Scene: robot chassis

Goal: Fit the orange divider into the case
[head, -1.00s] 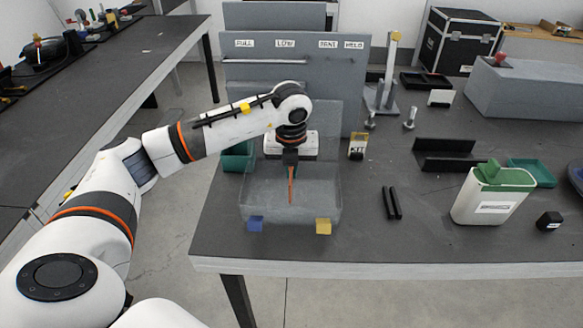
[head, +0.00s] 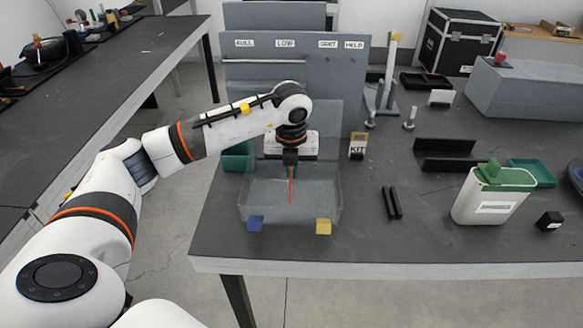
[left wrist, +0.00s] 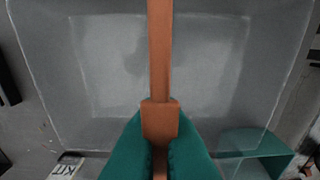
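The orange divider (head: 291,184) hangs upright, edge-on, below my left gripper (head: 290,161) over the case. In the left wrist view the divider (left wrist: 160,60) runs up the middle, and the teal fingers of my left gripper (left wrist: 160,150) are closed on its tab. The case (head: 325,215) is a clear, see-through box on the table near the front edge. Its pale rim and walls also show in the left wrist view (left wrist: 60,110). I cannot tell whether the divider's lower edge touches the case floor. My right gripper is not in view.
A green bin (head: 238,157) stands behind left, and a grey labelled panel (head: 300,75) behind. Black bars (head: 392,203) and a white green-lidded container (head: 493,195) are to the right.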

